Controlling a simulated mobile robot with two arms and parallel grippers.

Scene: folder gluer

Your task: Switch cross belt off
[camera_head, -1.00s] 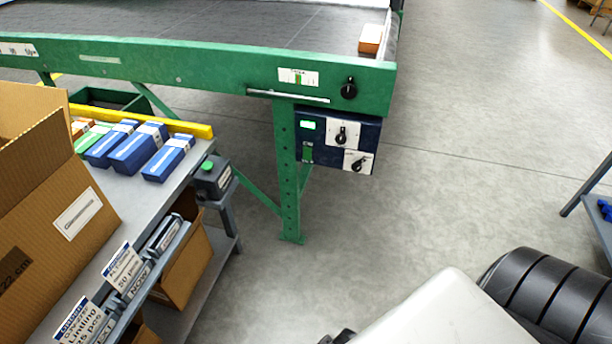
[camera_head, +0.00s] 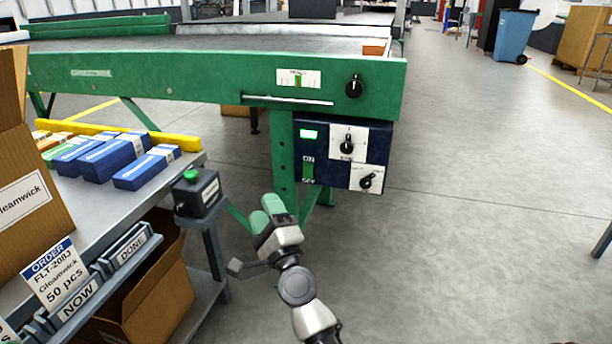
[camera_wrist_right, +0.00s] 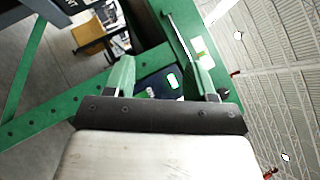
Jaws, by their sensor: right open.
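The dark blue control box (camera_head: 326,178) hangs under the green conveyor frame (camera_head: 215,80). It has a lit green display (camera_head: 309,134), a green switch marked ON and OFF (camera_head: 308,169), an upper black knob (camera_head: 347,146) and a lower black knob (camera_head: 367,181) on white plates. A third black knob (camera_head: 354,86) sits on the frame above. My right gripper (camera_head: 266,212) is open and empty, below and left of the box. In the right wrist view the box (camera_wrist_right: 155,84) shows partly between the open fingers (camera_wrist_right: 162,76); its knobs are hidden. My left gripper is out of view.
A grey table (camera_head: 95,210) with blue cartons (camera_head: 115,157) and a green-button box (camera_head: 197,190) stands at left. An open cardboard box (camera_head: 150,295) is below it. A green frame leg (camera_head: 284,155) stands beside the control box.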

